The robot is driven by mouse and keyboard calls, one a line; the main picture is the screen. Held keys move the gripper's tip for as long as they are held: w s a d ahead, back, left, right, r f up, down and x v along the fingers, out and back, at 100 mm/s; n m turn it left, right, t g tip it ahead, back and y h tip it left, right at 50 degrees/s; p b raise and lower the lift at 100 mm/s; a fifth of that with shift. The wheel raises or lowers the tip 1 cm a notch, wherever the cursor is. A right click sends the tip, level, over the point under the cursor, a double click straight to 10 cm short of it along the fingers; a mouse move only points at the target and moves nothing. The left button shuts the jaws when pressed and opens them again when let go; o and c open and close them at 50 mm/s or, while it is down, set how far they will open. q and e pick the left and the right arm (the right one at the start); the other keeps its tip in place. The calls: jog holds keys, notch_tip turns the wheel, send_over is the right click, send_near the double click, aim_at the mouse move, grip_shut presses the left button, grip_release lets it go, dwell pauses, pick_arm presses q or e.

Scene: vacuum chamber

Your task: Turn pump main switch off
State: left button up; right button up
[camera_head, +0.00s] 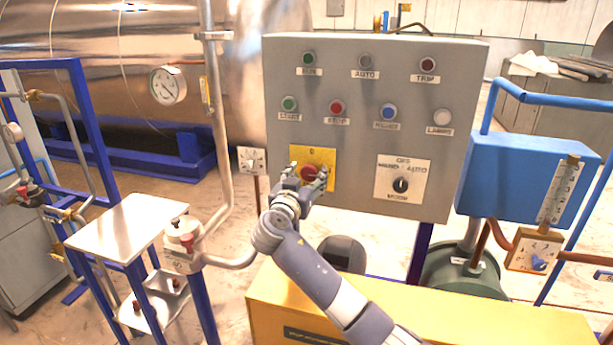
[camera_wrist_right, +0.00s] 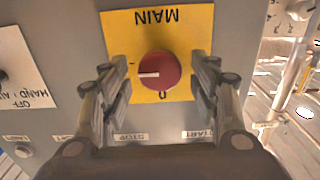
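The main switch is a red round knob (camera_head: 308,173) on a yellow plate (camera_head: 328,155) at the lower left of the grey control panel (camera_head: 450,90). In the right wrist view, which shows the panel upside down, the knob (camera_wrist_right: 160,71) has a white pointer line aimed left, toward a small mark on the plate. The "0" is below the knob in that view, and "MAIN" is above it. My right gripper (camera_head: 307,176) is open at the knob, with one finger on each side. In the wrist view gaps show between both fingers and the knob. My left gripper is out of view.
Lights and push buttons fill the panel above the switch. A mode selector (camera_head: 400,185) is to the right. A small white dial (camera_head: 252,161) and a vertical pipe (camera_head: 215,100) stand left of the panel. A yellow box (camera_head: 450,318) lies below.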

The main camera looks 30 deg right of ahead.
jog(key=c, duration=0.8)
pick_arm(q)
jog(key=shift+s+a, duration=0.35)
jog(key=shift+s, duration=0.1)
